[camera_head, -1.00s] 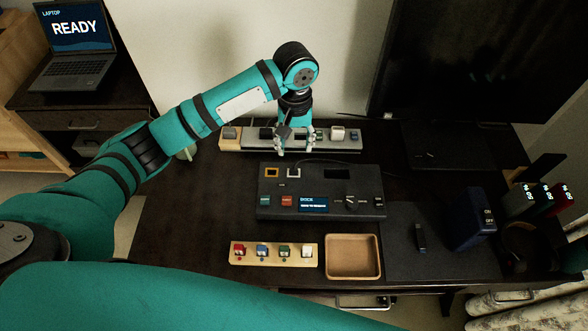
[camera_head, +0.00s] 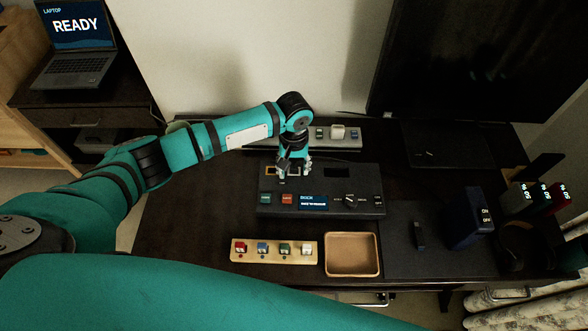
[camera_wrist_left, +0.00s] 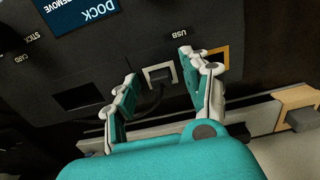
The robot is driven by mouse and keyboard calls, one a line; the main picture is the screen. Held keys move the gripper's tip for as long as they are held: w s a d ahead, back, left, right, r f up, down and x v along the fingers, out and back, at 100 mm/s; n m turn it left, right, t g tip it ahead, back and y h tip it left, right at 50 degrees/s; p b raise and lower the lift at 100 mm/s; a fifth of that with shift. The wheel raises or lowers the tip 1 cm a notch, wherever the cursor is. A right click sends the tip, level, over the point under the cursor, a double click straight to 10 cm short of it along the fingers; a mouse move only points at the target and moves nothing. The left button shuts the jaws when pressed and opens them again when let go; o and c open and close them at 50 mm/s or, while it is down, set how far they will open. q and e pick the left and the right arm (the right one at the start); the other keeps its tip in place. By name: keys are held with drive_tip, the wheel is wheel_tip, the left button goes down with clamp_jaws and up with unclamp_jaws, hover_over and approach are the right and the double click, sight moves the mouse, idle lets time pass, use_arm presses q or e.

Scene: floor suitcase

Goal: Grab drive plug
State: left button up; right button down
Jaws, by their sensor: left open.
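My left gripper (camera_head: 293,172) is over the back of the dark dock (camera_head: 340,202). Its two fingers are open on either side of a pale-framed USB socket in the left wrist view (camera_wrist_left: 158,70). A small dark plug (camera_wrist_left: 162,79) shows at that socket, with a dark cable curving away from it between the fingers. The fingers look apart from the plug. Whether the plug is fully seated I cannot tell. An orange-framed socket (camera_wrist_left: 217,57) lies just beside the right-hand finger. In the head view the hand hides the plug. My right gripper is out of view.
A grey strip with blocks (camera_head: 350,146) runs behind the dock. In front are a wooden rack of coloured keys (camera_head: 272,263) and an empty wooden tray (camera_head: 352,255). A dark box (camera_head: 467,220) and a small stick (camera_head: 419,235) stand to the right. A laptop (camera_head: 78,60) reads READY.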

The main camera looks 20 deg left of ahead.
use_arm(q)
drive_tip(key=c, duration=0.9)
drive_tip(key=shift+o, duration=0.2)
drive_tip(key=shift+r, duration=0.15)
